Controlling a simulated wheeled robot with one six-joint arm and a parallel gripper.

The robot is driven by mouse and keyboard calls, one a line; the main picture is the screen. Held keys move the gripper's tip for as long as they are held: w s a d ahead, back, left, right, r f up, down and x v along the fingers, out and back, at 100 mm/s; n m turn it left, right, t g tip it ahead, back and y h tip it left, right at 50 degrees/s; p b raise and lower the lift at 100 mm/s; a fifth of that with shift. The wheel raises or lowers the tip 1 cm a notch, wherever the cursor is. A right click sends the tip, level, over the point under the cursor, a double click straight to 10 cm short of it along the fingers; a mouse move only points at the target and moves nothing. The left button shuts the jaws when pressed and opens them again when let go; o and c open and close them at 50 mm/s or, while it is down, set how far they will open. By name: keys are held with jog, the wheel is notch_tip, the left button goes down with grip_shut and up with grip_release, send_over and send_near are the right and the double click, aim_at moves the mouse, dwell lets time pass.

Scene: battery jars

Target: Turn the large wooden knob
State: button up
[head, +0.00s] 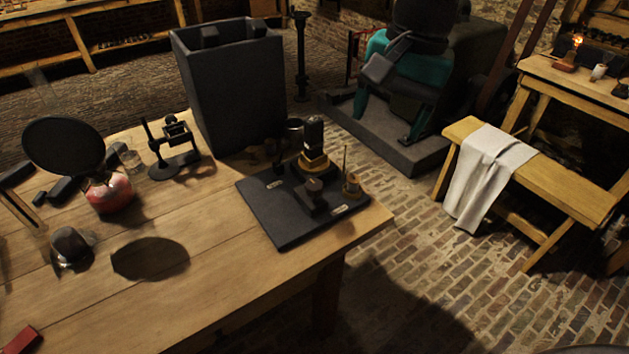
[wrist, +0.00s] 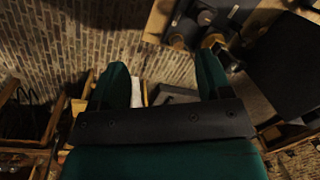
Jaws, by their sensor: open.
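A black board (head: 270,213) lies on the near wooden table by its right corner. In the wrist view the open fingers (wrist: 163,62) point at floor, with the board (wrist: 180,28) at upper right, partly cut off.
A tall dark box (head: 235,90) stands behind the board. A black stand (head: 175,148) and a red-based round black disc (head: 64,146) are to the left. A bench with a white cloth (head: 487,170) is at right. Brick floor lies between table and bench.

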aim_at(315, 183)
jog(key=w+a+f+m+h, duration=0.2)
jog(key=w+a+f+m, duration=0.5)
jog(key=w+a+m, duration=0.4)
jog(key=shift+m, duration=0.4)
jog(key=f, duration=1.1)
jog(key=d+f, duration=0.1)
jog(key=f, duration=0.4)
jog(key=shift+f+p, duration=0.35)
jog(key=c, duration=0.9)
